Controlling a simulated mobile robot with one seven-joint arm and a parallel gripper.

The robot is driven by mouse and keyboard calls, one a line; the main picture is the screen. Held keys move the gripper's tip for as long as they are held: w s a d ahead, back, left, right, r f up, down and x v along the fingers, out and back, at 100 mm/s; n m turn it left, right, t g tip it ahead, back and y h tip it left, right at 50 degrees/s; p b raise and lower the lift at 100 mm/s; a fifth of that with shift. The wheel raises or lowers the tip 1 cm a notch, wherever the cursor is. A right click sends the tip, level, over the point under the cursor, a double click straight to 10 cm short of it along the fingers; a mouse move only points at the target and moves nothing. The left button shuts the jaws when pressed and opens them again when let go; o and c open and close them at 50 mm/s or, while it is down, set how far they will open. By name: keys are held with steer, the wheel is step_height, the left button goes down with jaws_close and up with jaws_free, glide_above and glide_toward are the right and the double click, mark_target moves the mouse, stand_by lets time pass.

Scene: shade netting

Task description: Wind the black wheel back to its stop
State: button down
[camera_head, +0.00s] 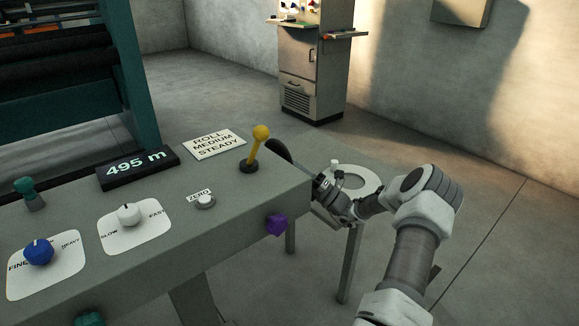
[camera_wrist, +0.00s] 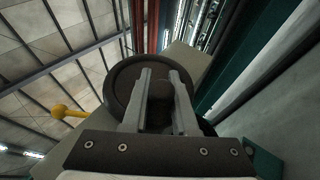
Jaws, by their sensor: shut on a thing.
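The black wheel (camera_head: 276,149) stands at the right end of the grey console, mostly hidden behind the console edge and my gripper in the head view. In the wrist view the wheel (camera_wrist: 116,84) is a dark round disc with a raised rim, close in front of my gripper (camera_wrist: 161,76). The two fingers sit on either side of a dark knob on the wheel and are shut on it. In the head view my gripper (camera_head: 318,187) reaches the wheel from the right; its fingertips are hard to make out.
A yellow lever (camera_head: 256,148) stands close to the wheel. A purple knob (camera_head: 276,225) sticks out of the console's front. The display (camera_head: 137,167) reads 495 m. Open floor lies at the right.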

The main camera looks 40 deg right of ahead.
steer(key=c, duration=0.7)
jaws_free()
steer(key=p+v, duration=0.1)
steer(key=v, duration=1.6)
steer(key=shift+s+f+p, duration=0.1)
steer(key=shift+s+p, duration=0.1)
steer(key=shift+p, duration=0.2)
